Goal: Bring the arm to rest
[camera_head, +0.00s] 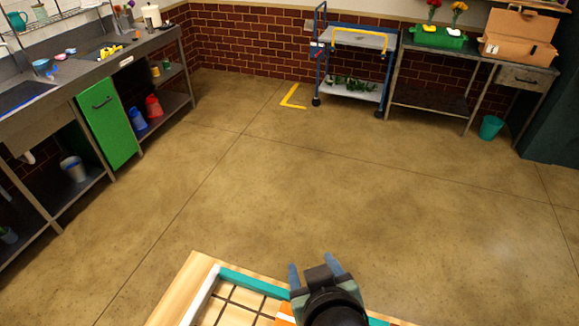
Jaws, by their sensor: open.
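My gripper (316,272) is at the bottom centre of the head view. Its two blue-grey fingers stand apart with nothing seen between them, so it is open and empty. It is over the far edge of a light wooden surface (180,290) with a teal-edged, gridded tray (245,281) on it. The dark wrist of my arm hides part of the tray and whatever lies under it. A bit of orange and white (285,313) shows just left of the wrist; I cannot tell what it is.
A steel counter with a sink (22,95) and a green door (106,120) runs along the left. A blue cart (352,45) stands by a yellow floor mark (291,98). A workbench with a green crate (437,38) stands back right, near a teal bin (490,127). The middle floor is clear.

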